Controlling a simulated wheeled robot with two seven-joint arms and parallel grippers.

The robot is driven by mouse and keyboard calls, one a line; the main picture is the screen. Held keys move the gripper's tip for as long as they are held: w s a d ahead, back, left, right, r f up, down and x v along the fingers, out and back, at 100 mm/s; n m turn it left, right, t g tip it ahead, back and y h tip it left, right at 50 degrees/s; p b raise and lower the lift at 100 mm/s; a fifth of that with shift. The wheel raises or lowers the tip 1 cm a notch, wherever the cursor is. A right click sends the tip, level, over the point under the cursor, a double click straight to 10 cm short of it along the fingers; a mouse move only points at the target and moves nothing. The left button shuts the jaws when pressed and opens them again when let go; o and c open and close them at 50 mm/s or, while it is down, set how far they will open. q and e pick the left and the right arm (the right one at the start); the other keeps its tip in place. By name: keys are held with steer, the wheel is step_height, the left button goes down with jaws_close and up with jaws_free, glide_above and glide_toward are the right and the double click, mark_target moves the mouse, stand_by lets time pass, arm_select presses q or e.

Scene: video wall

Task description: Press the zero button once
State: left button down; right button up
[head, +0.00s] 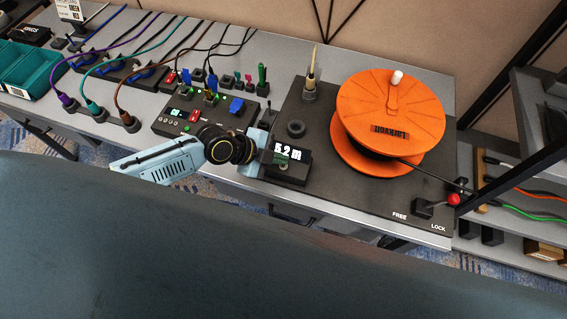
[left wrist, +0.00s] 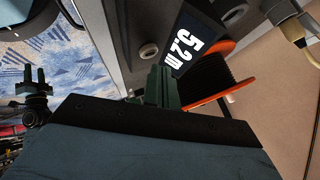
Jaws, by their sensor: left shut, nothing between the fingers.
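A small round grey button (head: 283,166) sits on the box face below the digits. In the left wrist view the button (left wrist: 148,52) shows beside the display (left wrist: 187,45). No label on it is readable. My left gripper (head: 282,158) is shut and empty, its dark green fingertips over the box close to the button. In the left wrist view the fingertips (left wrist: 158,72) appear beside the button; whether they touch it I cannot tell. My right gripper is not in view.
An orange cable reel (head: 390,105) stands right of the box on a dark plate, with a red-knobbed lever (head: 453,199) marked FREE and LOCK. A black panel with connectors (head: 180,125) lies left. Teal bins (head: 30,70) and cables stand farther left.

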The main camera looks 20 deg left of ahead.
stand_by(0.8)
arm_select(q)
steer(key=shift+f+b, duration=0.45)
steer(key=shift+b, duration=0.1)
steer(key=shift+f+b, duration=0.4)
steer(key=shift+b, duration=0.05)
stand_by(0.4)
steer(key=shift+r, duration=0.1)
steer(key=shift+r+p, duration=0.6)
steer(key=shift+r, duration=0.15)
step_height(320, 180, up, 5)
steer(key=p, duration=0.4)
stand_by(0.9)
